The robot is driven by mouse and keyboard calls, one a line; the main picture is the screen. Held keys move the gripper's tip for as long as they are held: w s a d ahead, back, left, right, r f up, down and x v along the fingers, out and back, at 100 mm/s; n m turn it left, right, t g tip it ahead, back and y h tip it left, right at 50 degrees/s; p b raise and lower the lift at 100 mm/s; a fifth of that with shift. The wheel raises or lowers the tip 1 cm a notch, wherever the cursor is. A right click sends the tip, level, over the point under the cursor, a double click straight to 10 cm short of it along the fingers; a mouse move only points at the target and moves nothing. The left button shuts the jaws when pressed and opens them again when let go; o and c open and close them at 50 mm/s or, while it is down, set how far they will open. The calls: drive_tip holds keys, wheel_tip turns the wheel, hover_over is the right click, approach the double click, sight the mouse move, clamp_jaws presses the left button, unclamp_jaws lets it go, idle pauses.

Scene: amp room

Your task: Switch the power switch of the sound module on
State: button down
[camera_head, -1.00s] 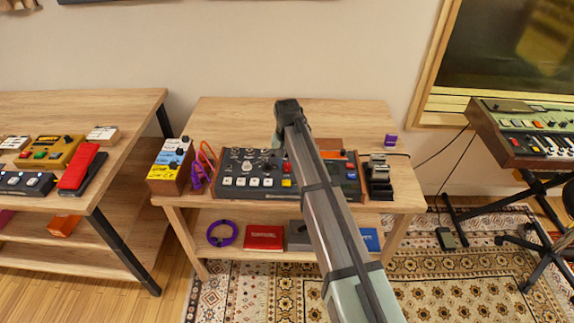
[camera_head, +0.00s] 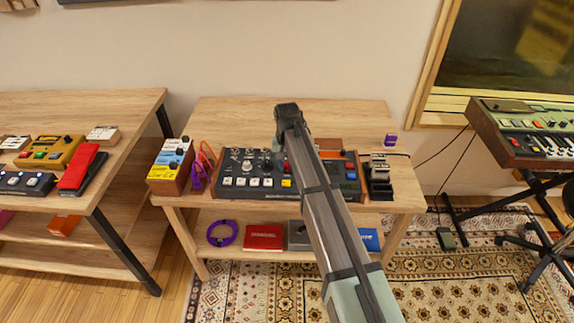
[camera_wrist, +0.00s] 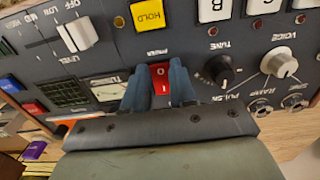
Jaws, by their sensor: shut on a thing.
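The sound module (camera_head: 228,188) is a dark panel of knobs and keys on the middle table. In the wrist view its panel (camera_wrist: 110,52) appears upside down. The red power switch (camera_wrist: 160,78), a rocker marked O and I, sits by the yellow HOLD key (camera_wrist: 148,15). My gripper (camera_wrist: 159,84) has its two blue-grey fingers on either side of the switch and is shut on it. In the head view my gripper (camera_head: 279,158) is over the module, and my arm covers part of the panel. Which side of the rocker is pressed is unclear.
A tune knob (camera_wrist: 218,70) is close beside one finger, and a white slider (camera_wrist: 76,36) is on the other side. A box with yellow, white and blue faces (camera_head: 170,166) stands left of the module. Black pedals (camera_head: 378,178) stand at its right. The table's back (camera_head: 235,112) is clear.

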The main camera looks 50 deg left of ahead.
drive_tip(key=shift+w+a+g+h, duration=0.3)
drive_tip(key=shift+g+h, duration=0.3)
drive_tip(key=shift+r+g+h, duration=0.15)
drive_tip(key=shift+g+h, duration=0.35)
drive_tip(key=c, duration=1.2)
unclamp_jaws()
drive_tip(key=shift+r, duration=0.1)
drive_tip(key=v, duration=1.3)
drive_tip(key=shift+r, duration=0.3)
